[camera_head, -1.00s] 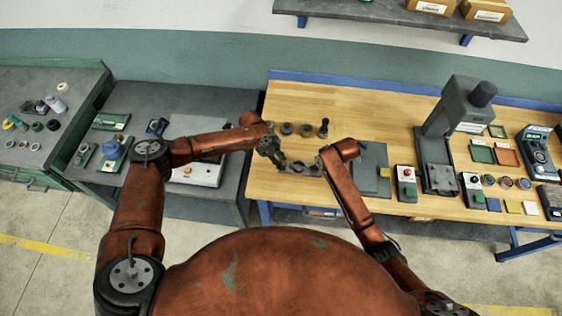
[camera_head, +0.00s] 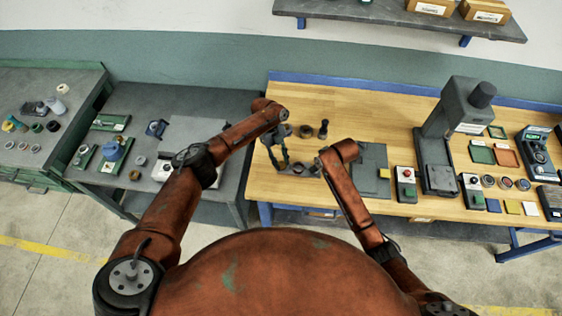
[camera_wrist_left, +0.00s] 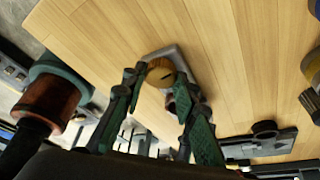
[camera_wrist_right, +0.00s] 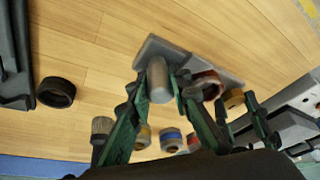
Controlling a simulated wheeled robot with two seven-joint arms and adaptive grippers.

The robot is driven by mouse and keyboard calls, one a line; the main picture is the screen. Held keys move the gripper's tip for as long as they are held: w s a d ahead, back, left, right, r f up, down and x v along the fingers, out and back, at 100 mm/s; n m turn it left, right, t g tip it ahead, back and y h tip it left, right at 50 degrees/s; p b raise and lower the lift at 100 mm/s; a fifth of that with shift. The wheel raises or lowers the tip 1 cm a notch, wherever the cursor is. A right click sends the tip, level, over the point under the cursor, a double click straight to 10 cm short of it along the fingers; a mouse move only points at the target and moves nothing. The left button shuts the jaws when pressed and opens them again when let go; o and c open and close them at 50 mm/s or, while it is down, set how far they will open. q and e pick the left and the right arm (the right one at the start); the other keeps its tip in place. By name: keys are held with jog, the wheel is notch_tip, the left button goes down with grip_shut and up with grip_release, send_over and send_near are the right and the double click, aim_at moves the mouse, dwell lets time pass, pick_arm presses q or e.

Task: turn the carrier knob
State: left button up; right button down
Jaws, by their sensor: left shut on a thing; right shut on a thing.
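The carrier is a grey metal piece low over the wooden table, and it shows in the right wrist view (camera_wrist_right: 216,70). Its brass knob (camera_wrist_left: 160,77) has a dark slot and also shows in the right wrist view (camera_wrist_right: 233,98). My left gripper (camera_head: 286,166) is shut on the knob, one finger on each side. My right gripper (camera_wrist_right: 160,84) is shut on the carrier's grey post (camera_wrist_right: 157,72). A reddish-brown ring (camera_wrist_right: 206,84) is at the carrier between post and knob. In the head view my right forearm hides the right fingers. The knob's rotation is hard to tell.
Behind the grippers stand several dark rings and an upright brush (camera_head: 323,129). Bare wood (camera_head: 360,110) is free at the back.

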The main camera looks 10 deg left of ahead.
pick_arm(q)
jog(key=shift+m, duration=0.5)
jog(key=o, duration=1.2)
jog(key=v, duration=1.2)
jog(key=shift+w+d, duration=0.1)
jog(key=shift+d, duration=0.05)
